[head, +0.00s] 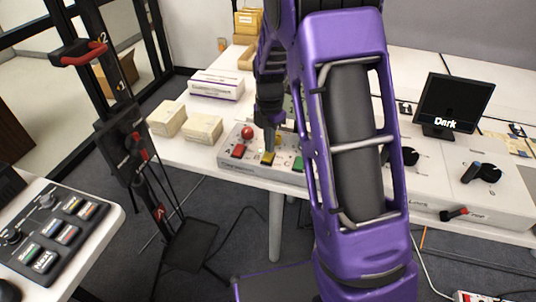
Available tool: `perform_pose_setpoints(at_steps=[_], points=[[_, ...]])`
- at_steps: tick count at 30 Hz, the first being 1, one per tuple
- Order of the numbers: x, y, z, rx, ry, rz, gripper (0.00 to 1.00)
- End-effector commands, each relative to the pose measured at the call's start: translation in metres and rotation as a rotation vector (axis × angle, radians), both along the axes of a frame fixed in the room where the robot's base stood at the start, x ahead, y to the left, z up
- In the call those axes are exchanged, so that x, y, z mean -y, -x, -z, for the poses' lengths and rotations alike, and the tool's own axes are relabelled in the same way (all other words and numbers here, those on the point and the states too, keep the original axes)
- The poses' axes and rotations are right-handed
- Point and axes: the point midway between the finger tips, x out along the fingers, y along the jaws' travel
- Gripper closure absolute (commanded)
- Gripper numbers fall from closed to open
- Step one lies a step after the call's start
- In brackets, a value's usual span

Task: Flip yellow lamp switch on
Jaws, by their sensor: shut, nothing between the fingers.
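A pale switch box (229,152) sits on the white table, left of my arm. It carries a red switch (238,151) by letter A, a yellow switch (268,158) and a green switch (298,164) by letter C. A red lamp dome (247,132) stands behind the red switch. A yellowish lamp (278,143) shows partly beside my fingers. My gripper (270,147) points down, shut and empty, just above or touching the yellow switch; I cannot tell which. My arm hides the box's right part.
Cartons (202,129) and a white box (217,85) lie on the table to the left. At right are a dark monitor (453,104) and a panel with black knobs (484,173). Another button panel (48,236) is at lower left. A black stand (120,130) rises at left.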

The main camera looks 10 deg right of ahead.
Motion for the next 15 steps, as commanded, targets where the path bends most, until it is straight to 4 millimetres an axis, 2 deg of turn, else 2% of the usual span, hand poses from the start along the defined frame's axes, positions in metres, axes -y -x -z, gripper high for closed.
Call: perform_pose_setpoints(at_steps=[1, 15], points=[[0.0, 0.0, -0.008, 0.001, 0.0, 0.001, 1.0], [0.001, -0.001, -0.047, 0.003, 0.001, 0.001, 1.0]])
